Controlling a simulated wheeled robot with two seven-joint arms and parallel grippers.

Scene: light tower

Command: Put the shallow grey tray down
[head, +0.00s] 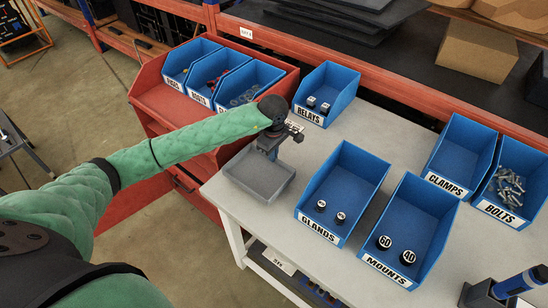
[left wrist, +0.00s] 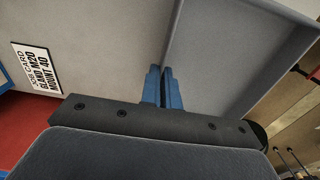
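The shallow grey tray (head: 258,182) is at the left end of the light grey table (head: 325,240), close to its edge. In the left wrist view the tray (left wrist: 240,60) fills the upper right. My left gripper (head: 270,150) is at the tray's far side. In the left wrist view its two blue fingers (left wrist: 162,88) are close together with the tray's thin wall between them. The tray looks level and empty. I cannot tell whether its underside touches the table. My right gripper is not in view.
Blue bins for relays (head: 327,92), glands (head: 345,190), mounts (head: 412,228), clamps (head: 463,152) and bolts (head: 512,182) stand on the table. A red unit (head: 150,100) with blue bins is at left. A job card (left wrist: 36,68) lies beside the tray. A dark-and-blue object (head: 505,290) is at bottom right.

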